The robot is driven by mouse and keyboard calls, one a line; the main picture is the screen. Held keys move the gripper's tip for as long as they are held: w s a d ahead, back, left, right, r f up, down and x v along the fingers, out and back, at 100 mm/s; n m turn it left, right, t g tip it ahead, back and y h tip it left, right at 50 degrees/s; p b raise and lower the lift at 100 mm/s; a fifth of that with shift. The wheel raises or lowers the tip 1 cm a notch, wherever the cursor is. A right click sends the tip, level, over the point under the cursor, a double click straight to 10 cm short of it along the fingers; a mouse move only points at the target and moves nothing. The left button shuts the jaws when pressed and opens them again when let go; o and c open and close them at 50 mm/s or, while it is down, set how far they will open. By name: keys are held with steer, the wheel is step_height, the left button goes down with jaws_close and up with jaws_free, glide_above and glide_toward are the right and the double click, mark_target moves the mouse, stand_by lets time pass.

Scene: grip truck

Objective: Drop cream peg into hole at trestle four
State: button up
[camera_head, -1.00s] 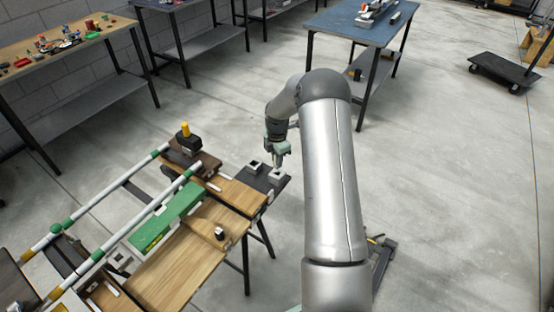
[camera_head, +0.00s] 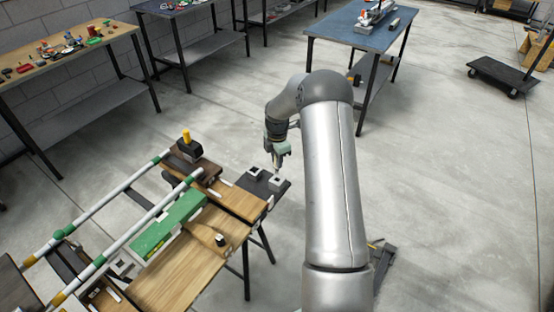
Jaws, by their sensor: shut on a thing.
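My gripper (camera_head: 278,151) is at the end of the arm, above the dark plate (camera_head: 256,184) at the right end of the trestle setup. It is shut on a small pale piece, which appears to be the cream peg (camera_head: 278,167). The peg points down over the right one of two pale square sockets (camera_head: 275,184). I cannot tell whether its tip is inside the hole or just above it. The other square socket (camera_head: 254,172) is just to the left. The fingers are small and partly blurred.
A blue table (camera_head: 365,30) stands behind. Floor to the right is mostly clear.

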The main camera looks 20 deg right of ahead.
steer(key=shift+r, duration=0.15)
steer(key=shift+r+p, duration=1.95)
steer(key=shift+r, duration=1.65)
